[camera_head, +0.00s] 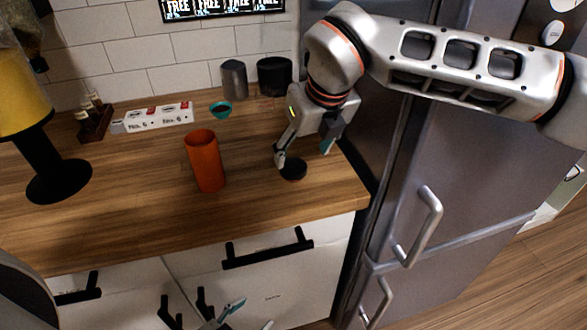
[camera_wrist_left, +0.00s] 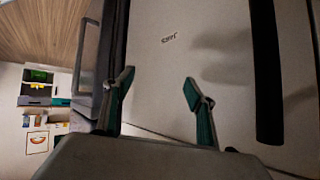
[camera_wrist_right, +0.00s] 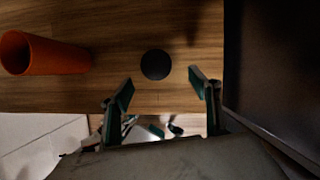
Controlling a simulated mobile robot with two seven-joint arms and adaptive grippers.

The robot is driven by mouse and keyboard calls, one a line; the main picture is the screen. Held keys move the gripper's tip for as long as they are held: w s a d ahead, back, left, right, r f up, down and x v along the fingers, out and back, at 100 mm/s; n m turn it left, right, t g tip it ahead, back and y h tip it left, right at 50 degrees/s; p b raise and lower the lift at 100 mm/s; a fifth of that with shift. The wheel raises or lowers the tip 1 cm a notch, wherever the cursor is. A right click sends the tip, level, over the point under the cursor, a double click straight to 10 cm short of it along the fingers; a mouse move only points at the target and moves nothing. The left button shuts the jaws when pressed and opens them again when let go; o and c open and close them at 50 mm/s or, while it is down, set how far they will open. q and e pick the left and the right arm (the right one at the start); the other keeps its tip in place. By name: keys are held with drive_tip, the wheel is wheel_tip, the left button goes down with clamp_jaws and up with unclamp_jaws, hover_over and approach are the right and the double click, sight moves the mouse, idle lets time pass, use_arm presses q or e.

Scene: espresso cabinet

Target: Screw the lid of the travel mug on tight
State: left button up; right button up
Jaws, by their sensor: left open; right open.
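The travel mug (camera_head: 206,161) is an orange cylinder standing upright on the wooden counter, with its open top showing; it also shows at the left of the right wrist view (camera_wrist_right: 45,55). A round black lid (camera_head: 293,169) lies flat on the counter to the right of the mug; it also shows in the right wrist view (camera_wrist_right: 156,64). My right gripper (camera_head: 303,152) is open and empty, pointing down just above the lid, which appears ahead of its fingertips (camera_wrist_right: 160,83). My left gripper (camera_head: 250,312) is open and empty, low in front of the cabinet drawers (camera_wrist_left: 157,88).
A small teal bowl (camera_head: 221,110), a grey canister (camera_head: 234,80) and a black container (camera_head: 274,76) stand at the back. A white box (camera_head: 157,117) is behind left. A yellow-and-black machine (camera_head: 55,180) stands at left. The fridge (camera_head: 430,170) borders the counter's right side.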

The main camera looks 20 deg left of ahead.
sight(294, 166)
drive_tip(key=shift+w+a+f, duration=0.2)
drive_tip(key=shift+f, duration=0.4)
drive_tip(key=x, duration=0.5)
drive_tip(key=shift+a, duration=0.35)
drive_tip(key=c, duration=1)
